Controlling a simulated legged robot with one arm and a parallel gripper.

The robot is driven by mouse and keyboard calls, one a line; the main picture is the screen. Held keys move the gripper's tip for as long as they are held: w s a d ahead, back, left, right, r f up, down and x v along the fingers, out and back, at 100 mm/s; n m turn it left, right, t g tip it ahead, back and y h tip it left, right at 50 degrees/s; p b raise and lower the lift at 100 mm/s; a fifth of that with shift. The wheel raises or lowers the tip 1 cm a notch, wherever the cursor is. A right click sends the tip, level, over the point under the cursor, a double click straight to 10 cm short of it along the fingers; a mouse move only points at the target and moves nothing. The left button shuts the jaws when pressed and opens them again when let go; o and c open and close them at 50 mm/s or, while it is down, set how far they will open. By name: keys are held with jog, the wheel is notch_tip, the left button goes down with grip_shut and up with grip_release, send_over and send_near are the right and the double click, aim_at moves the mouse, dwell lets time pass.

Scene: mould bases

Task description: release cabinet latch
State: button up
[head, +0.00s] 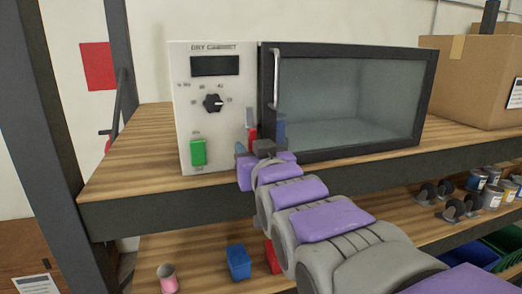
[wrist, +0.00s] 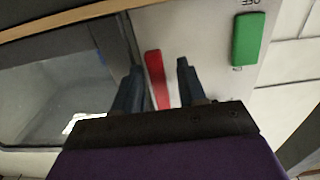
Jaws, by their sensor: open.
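The dry cabinet (head: 222,125) stands on the upper wooden shelf, with a white control panel at left and a dark-framed glass door (head: 345,100) at right. The door looks shut. A red latch (head: 252,131) sits low at the seam between panel and door, partly hidden by my gripper (head: 261,138). In the wrist view the red latch (wrist: 156,80) shows upright between the two dark fingers of my open gripper (wrist: 159,68). No contact with either finger is visible.
The panel carries a black knob (head: 213,103) and a green switch (head: 198,152), also in the wrist view (wrist: 247,40). A vertical handle (head: 276,75) is on the door's left edge. A cardboard box (head: 465,75) stands right. Cups, bins and cans occupy the lower shelf.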

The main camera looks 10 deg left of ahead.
jog(key=b+v, duration=0.2)
jog(key=v, duration=1.4)
jog(key=shift+s, duration=0.3)
jog(key=shift+f, duration=0.1)
jog(key=d+f+m+g+h+b, duration=0.2)
jog(key=d+f+g+h+b, duration=0.3)
jog(key=f, duration=1)
jog(key=d+f+m+g+h+b, duration=0.1)
jog(key=d+f+h+b, duration=0.15)
jog(key=d+f, duration=0.8)
jog(key=s+d+f+m+g+b, duration=0.1)
jog(key=s+d+f+g+b, duration=0.1)
jog(key=s+f, duration=0.4)
jog(key=s+d+f+m+g+h+b, duration=0.1)
jog(key=s+f+g, duration=0.4)
jog(key=f, duration=0.5)
jog(key=s+d+f+m+g+h+b, duration=0.1)
jog(key=s+d+f+g+b, duration=0.2)
jog(key=s+f, duration=0.5)
jog(key=shift+f+g+b, duration=0.15)
jog(key=shift+g+b, duration=0.35)
jog(key=shift+b, duration=0.4)
jog(key=shift+s, duration=0.1)
